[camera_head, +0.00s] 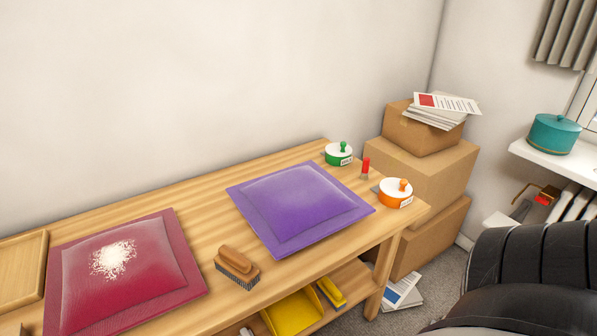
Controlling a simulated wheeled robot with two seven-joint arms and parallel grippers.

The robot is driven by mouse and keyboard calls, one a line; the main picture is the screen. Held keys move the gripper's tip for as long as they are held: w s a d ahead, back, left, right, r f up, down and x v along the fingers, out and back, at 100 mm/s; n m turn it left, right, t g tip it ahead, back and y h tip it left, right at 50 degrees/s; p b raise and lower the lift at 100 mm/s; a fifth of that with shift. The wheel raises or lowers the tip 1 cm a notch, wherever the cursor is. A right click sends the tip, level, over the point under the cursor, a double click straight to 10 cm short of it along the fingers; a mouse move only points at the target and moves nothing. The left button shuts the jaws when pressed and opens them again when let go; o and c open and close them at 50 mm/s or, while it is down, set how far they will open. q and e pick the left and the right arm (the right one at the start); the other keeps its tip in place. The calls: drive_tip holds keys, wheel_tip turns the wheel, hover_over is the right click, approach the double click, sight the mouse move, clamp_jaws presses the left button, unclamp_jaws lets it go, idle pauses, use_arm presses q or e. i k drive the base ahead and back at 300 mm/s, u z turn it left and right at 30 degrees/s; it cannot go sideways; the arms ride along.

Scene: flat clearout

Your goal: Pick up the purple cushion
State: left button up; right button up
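The purple cushion (300,206) lies flat on the wooden table (205,222), right of the middle of the tabletop. Nothing rests on it and its whole top shows. Neither of my grippers is in view. A black ribbed part at the lower right seems to belong to my own arm, and it is well apart from the cushion.
A red cushion (125,283) with a white fuzzy patch lies at left. A brush (237,268) sits between the cushions. A green-and-white tin (338,154), a red object (365,168) and an orange-and-white tin (396,193) stand at the right end. Boxes (425,167) are stacked beyond.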

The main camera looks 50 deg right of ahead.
sight(294, 208)
drive_tip(key=z, duration=1.6)
drive_tip(key=i, duration=0.1)
drive_tip(key=u, duration=1.5)
drive_tip(key=k, duration=0.3)
drive_tip(key=z, duration=1)
drive_tip(key=i, duration=0.5)
